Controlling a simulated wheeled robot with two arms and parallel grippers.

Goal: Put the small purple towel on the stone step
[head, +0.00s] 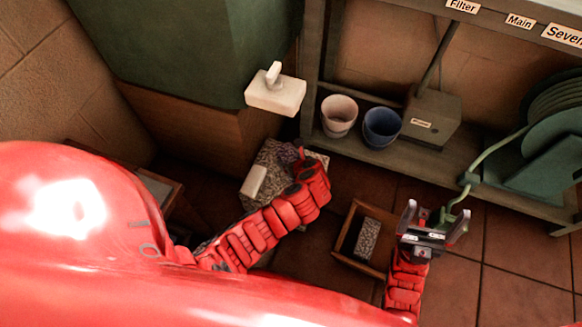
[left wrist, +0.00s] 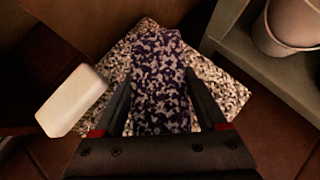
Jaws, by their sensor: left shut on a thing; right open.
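The small purple towel (left wrist: 158,75), dark purple with pale blotches, lies between the fingers of my left gripper (left wrist: 160,100) in the left wrist view. My left gripper (head: 302,168) is shut on it. The towel is over the speckled stone step (left wrist: 222,88); I cannot tell whether it touches the stone. In the head view the step (head: 270,158) is partly hidden by my left gripper and arm, and the towel is mostly hidden. My right gripper (head: 434,222) is open and empty, well to the right of the step.
A pale block (head: 254,181) is at the step's left side. A wooden box (head: 346,228) with a speckled grey block (head: 367,240) is on the tiled floor between the arms. A pale pot (head: 339,115) and a blue pot (head: 381,127) stand on the shelf (head: 415,150) behind.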

